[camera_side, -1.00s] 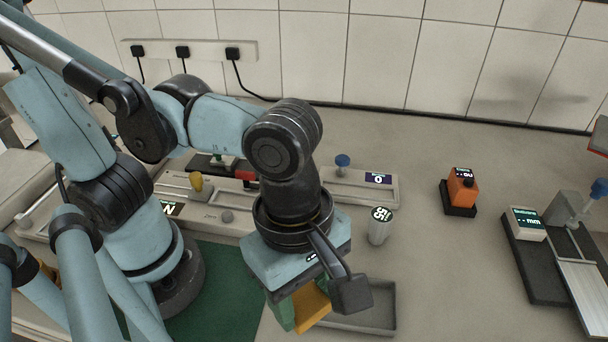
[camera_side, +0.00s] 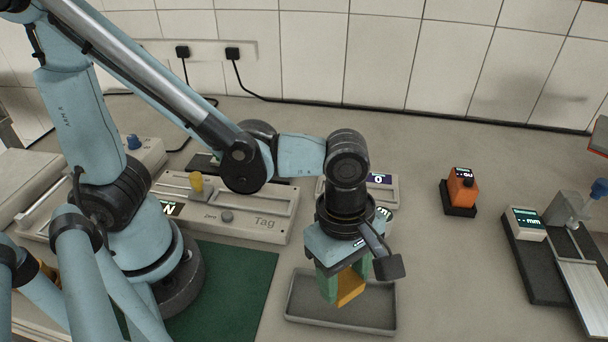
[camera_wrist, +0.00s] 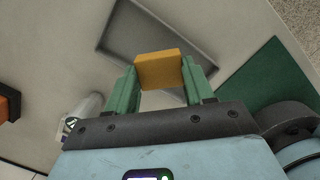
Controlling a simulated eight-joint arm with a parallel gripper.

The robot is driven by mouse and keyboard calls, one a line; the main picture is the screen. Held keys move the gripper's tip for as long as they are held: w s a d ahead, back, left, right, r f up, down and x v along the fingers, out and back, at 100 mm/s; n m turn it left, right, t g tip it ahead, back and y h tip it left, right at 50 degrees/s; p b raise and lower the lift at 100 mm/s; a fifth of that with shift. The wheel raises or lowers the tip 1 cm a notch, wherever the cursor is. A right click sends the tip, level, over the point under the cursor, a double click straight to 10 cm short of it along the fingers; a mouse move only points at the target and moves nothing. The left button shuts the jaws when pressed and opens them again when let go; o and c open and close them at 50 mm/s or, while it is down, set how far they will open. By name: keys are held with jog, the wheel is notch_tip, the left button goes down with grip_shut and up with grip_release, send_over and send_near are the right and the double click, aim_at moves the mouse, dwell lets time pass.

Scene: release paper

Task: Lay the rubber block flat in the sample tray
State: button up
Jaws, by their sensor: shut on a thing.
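The rubber block is an orange-yellow block (camera_side: 350,289) held between the green fingers of my gripper (camera_side: 338,284). It also shows in the wrist view (camera_wrist: 158,69), with a green finger of my gripper (camera_wrist: 162,88) on each side. The sample tray (camera_side: 302,296) is a shallow grey rectangular tray on the bench. In the side view my gripper and the block are over the tray. In the wrist view the tray (camera_wrist: 120,30) lies beyond the block. The side view does not clearly show the gap between the block and the tray floor.
A green mat (camera_side: 235,290) lies left of the tray. A long Tag device (camera_side: 240,225) stands behind it. A small white cylinder (camera_wrist: 85,112) stands near the tray. An orange device (camera_side: 461,190) and a measuring stand (camera_side: 550,250) are to the right. Bench between them is clear.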

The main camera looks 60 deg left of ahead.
aim_at(343, 278)
jog(key=shift+w+f, duration=0.2)
jog(key=shift+f, duration=1.9)
jog(key=shift+f, duration=0.1)
jog(key=o, duration=0.8)
jog(key=shift+c, duration=0.2)
